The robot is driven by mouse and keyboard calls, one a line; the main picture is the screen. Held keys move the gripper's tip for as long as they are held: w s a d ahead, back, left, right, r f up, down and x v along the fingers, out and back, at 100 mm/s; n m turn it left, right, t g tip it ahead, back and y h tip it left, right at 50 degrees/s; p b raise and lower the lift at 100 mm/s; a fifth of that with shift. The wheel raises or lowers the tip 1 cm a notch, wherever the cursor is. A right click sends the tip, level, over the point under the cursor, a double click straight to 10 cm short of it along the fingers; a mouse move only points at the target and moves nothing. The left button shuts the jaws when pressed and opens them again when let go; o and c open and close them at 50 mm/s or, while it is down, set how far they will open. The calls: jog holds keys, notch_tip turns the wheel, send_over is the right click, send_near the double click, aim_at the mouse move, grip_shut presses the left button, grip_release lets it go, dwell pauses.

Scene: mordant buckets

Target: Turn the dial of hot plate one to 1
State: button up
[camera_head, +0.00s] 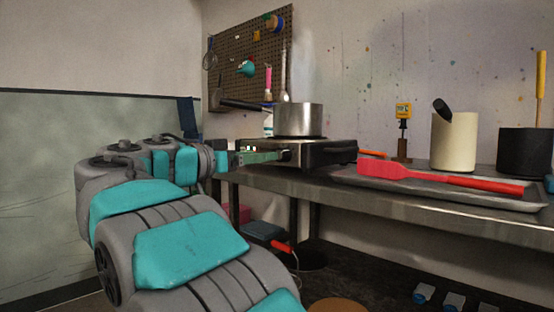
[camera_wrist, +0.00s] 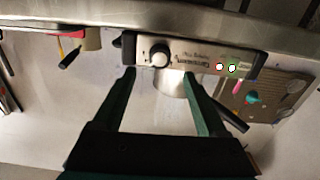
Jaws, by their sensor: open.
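A dark hot plate (camera_head: 327,150) stands on the metal bench with a steel pot (camera_head: 299,119) on top. Its front panel (camera_wrist: 190,56) appears upside down in the wrist view, with a round dial (camera_wrist: 160,55) and two lit indicator lights (camera_wrist: 226,68). The dial's setting is too small to read. My gripper (camera_wrist: 160,76) is open and empty, with its two dark green fingers pointing at the panel, one to each side of the dial. A gap to the dial seems to show. In the head view my gripper (camera_head: 262,157) is just left of the hot plate's front.
A pegboard (camera_head: 245,75) with tools hangs behind. The pot's handle (camera_head: 240,105) sticks out left above my gripper.

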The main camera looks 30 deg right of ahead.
aim_at(282, 154)
jog(key=x, duration=0.6)
jog(key=shift+d, duration=0.15)
grip_shut()
dwell(0.4)
